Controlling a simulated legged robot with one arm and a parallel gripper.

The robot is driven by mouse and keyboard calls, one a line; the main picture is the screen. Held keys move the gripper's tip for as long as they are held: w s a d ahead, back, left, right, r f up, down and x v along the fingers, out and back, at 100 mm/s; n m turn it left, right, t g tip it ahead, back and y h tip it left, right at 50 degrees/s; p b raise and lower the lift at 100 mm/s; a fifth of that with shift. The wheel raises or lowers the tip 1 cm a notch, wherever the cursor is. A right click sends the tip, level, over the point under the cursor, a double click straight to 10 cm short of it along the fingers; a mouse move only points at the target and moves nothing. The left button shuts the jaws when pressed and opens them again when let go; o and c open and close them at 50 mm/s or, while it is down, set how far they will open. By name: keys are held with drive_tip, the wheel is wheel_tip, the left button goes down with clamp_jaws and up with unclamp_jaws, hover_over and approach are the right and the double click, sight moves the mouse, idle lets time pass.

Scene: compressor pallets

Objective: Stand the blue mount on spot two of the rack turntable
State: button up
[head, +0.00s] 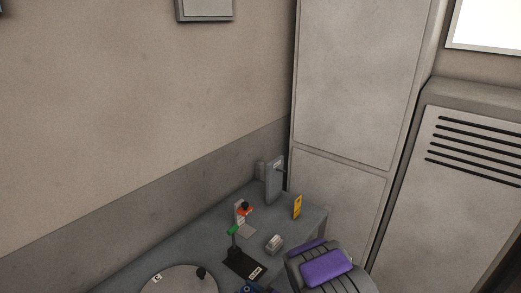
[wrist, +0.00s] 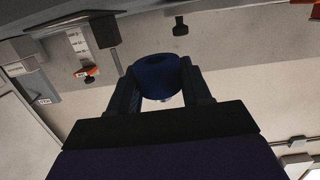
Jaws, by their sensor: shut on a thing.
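The blue mount (wrist: 157,70) is a dark blue rounded piece with a hole, held between the two dark fingers of my gripper (wrist: 158,82) in the wrist view. My gripper is shut on it. A bit of blue (head: 250,289) shows at the bottom edge of the head view, mostly cut off. The turntable (head: 180,284) is a round grey disc at the bottom of the head view, with a small white label and a black knob (head: 201,272) at its edge. Its near part is out of frame. I cannot tell the spot numbers.
A wall and tall cabinets (head: 345,90) close off the back.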

drive_tip(key=w+d+r+m+t+h, duration=0.2)
drive_tip(key=w+d+r, duration=0.4)
drive_tip(key=w+d+r+m+t+h, duration=0.1)
drive_tip(key=d+r, duration=0.3)
drive_tip(key=r, duration=0.4)
drive_tip(key=d+r+m+t+h, duration=0.1)
drive_tip(key=d+r+m+h, duration=0.1)
drive_tip(key=r, duration=0.6)
drive_tip(key=w+d+r+m+t+h, duration=0.1)
drive_tip(key=d+r+h, duration=0.1)
drive_tip(key=d+r, duration=0.5)
drive_tip(key=shift+w+r+m+h, duration=0.35)
drive_tip(key=shift+r+m+h, duration=0.05)
drive_tip(key=shift+r, duration=0.35)
drive_tip(key=shift+f, duration=0.1)
